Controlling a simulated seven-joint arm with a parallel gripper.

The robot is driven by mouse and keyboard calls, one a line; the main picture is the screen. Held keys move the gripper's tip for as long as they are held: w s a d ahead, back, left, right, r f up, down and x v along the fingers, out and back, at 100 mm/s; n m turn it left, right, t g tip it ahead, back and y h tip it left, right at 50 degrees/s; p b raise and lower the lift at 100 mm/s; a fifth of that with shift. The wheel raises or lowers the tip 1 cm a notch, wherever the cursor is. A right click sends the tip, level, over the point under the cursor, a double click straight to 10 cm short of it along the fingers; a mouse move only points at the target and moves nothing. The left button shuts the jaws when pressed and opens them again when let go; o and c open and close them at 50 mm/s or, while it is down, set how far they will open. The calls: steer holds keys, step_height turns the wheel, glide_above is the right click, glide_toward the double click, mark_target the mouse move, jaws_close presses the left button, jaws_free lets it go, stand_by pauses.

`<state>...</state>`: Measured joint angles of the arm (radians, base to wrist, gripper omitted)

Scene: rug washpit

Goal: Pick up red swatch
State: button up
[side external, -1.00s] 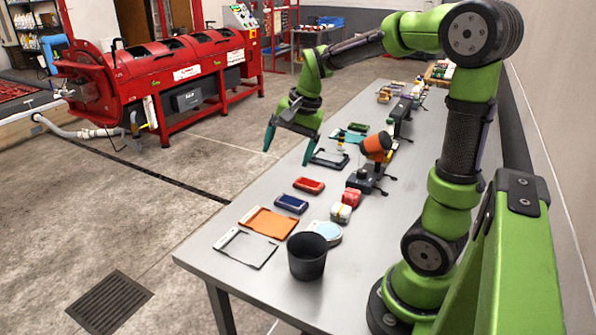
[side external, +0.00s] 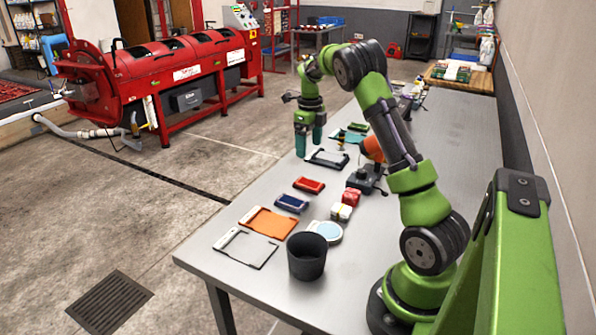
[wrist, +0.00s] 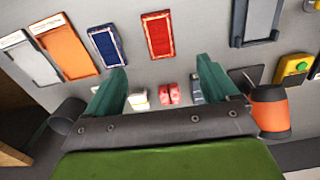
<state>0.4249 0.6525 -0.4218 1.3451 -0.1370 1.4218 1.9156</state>
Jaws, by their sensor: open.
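The red swatch (side external: 309,185) lies flat on the grey table, just beyond the blue swatch in the side view. In the wrist view the red swatch (wrist: 158,36) is a red rectangle with a pale patterned border, ahead of the fingertips and between their lines. My gripper (side external: 309,148) points down over the far part of the table, beyond the red swatch and above the surface. Its two teal fingers stand apart with nothing between them, and in the wrist view my gripper (wrist: 162,75) is also empty.
A blue swatch (side external: 292,203), an orange tray (side external: 269,222) and a grey tray (side external: 245,248) lie in a row nearer the camera. A black cup (side external: 306,262), a round pale-blue dish (side external: 326,231), red and white blocks and an orange device (side external: 373,149) stand alongside.

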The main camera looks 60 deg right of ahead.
mark_target(309, 183)
step_height(309, 183, down, 13)
steer(key=shift+s+r, duration=0.1)
steer(key=shift+r, duration=0.05)
stand_by(0.4)
steer(key=shift+c, duration=0.3)
